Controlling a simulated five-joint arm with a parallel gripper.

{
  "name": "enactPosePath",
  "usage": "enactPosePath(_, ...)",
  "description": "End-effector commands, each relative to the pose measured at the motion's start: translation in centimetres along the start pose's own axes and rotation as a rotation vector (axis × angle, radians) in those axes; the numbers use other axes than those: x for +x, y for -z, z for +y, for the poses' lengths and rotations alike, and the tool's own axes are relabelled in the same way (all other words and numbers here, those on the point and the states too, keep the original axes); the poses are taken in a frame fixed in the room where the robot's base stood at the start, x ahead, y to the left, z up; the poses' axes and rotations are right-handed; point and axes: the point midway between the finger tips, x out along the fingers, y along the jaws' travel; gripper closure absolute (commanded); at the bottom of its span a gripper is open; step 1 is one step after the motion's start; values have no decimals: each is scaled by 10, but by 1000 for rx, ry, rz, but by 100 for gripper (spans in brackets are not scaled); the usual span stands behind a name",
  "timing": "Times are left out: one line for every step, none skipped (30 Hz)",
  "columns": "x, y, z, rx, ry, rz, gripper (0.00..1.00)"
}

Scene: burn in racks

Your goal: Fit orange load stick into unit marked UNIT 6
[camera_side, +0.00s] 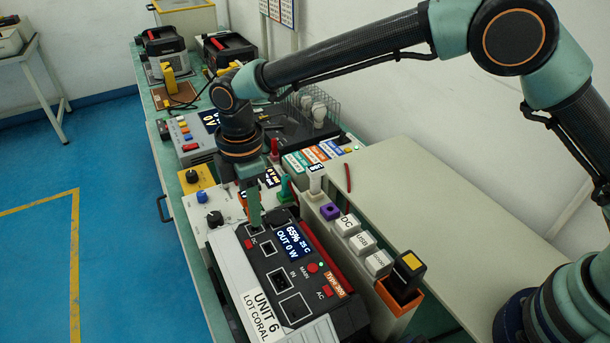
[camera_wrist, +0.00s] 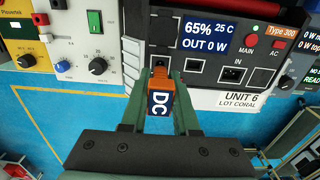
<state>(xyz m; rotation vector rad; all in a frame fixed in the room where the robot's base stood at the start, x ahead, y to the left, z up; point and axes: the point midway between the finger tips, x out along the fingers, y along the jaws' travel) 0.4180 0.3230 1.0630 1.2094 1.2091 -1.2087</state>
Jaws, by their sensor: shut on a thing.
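My gripper (camera_wrist: 160,108) is shut on the orange load stick (camera_wrist: 161,84), which has a blue label reading DC. The unit marked UNIT 6 (camera_side: 250,290) is a dark panel with a white label and a display reading 65%, OUT 0 W. Its panel also shows in the wrist view (camera_wrist: 213,55). In the side view my gripper (camera_side: 254,215) is at the panel's far end, near a red DC button. The stick's dark tip is close to the panel's lower edge in the wrist view. I cannot tell whether it touches or enters a socket.
Other panels with knobs (camera_side: 215,219) stand beyond. Blue floor lies left.

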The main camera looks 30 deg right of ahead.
Motion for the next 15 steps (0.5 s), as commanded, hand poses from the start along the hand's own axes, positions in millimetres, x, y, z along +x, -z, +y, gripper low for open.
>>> enactPosePath(1,0,0,0,0,0,100)
enactPosePath(2,0,0,0,1,0,100)
enactPosePath(2,0,0,0,0,0,100)
enactPosePath(3,0,0,0,0,0,100)
enactPosePath(4,0,0,0,0,0,100)
enactPosePath(4,0,0,0,0,0,100)
enactPosePath(5,0,0,0,0,0,100)
enactPosePath(6,0,0,0,0,0,100)
enactPosePath(6,0,0,0,0,0,100)
enactPosePath(7,0,0,0,0,0,100)
enactPosePath(7,0,0,0,1,0,100)
enactPosePath(8,0,0,0,1,0,100)
enactPosePath(9,0,0,0,1,-1,100)
enactPosePath(9,0,0,0,1,-1,100)
enactPosePath(10,0,0,0,1,-1,100)
